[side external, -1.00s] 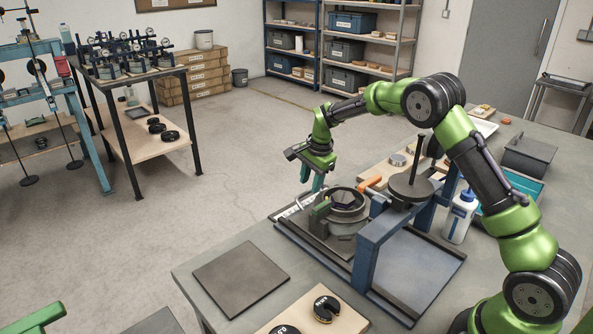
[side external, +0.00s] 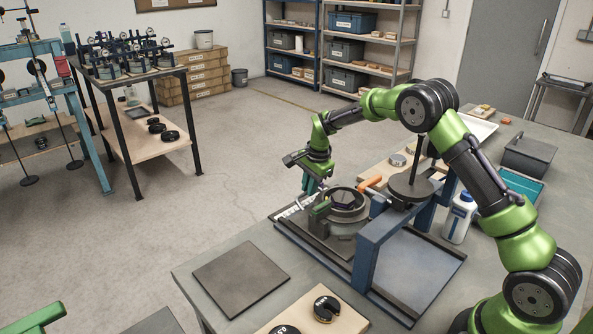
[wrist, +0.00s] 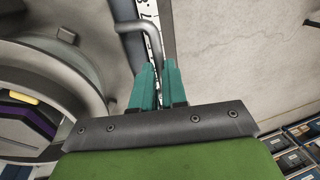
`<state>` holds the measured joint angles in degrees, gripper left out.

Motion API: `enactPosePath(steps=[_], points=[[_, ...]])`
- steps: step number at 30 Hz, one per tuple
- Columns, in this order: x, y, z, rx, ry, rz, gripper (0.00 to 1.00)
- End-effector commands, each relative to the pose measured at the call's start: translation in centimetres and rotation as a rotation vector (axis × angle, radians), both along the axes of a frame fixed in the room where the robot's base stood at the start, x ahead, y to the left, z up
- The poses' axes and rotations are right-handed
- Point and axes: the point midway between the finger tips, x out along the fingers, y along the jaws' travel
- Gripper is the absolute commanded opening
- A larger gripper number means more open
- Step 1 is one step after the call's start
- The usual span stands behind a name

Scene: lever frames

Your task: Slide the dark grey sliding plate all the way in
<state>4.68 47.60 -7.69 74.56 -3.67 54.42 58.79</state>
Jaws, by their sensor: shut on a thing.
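The dark grey sliding plate (side external: 334,247) appears to lie in the tray-like base under and around the grey ring (side external: 347,203); the ring and blue frame hide part of it. A bent grey rod handle (wrist: 151,40) rises at its far left end. My gripper (side external: 309,190) is at that end, beyond the ring. In the wrist view its teal fingers (wrist: 157,76) are shut on the rod handle. The ring (wrist: 55,75) is close to the left of the fingers there.
A blue frame (side external: 368,245) with an orange-handled lever (side external: 371,183) and a round weight (side external: 410,188) stands right of the ring. A white bottle (side external: 459,216) is farther right. A dark square mat (side external: 240,278) and slotted weights (side external: 326,309) lie in front.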

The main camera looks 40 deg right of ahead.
Motion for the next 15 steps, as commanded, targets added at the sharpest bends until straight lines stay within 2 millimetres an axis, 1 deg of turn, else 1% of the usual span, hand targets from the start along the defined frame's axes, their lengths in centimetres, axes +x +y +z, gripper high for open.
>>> enactPosePath(steps=[4,7,11,15], points=[[-0.1,0.0,0.1,0.0,0.0,0.0,0.0],[-0.7,0.0,0.1,0.0,0.0,0.0,0.0],[-2.7,-0.1,0.1,0.0,0.001,0.0,0.0],[-5.5,-0.1,0.1,0.0,0.002,-0.002,0.0]])
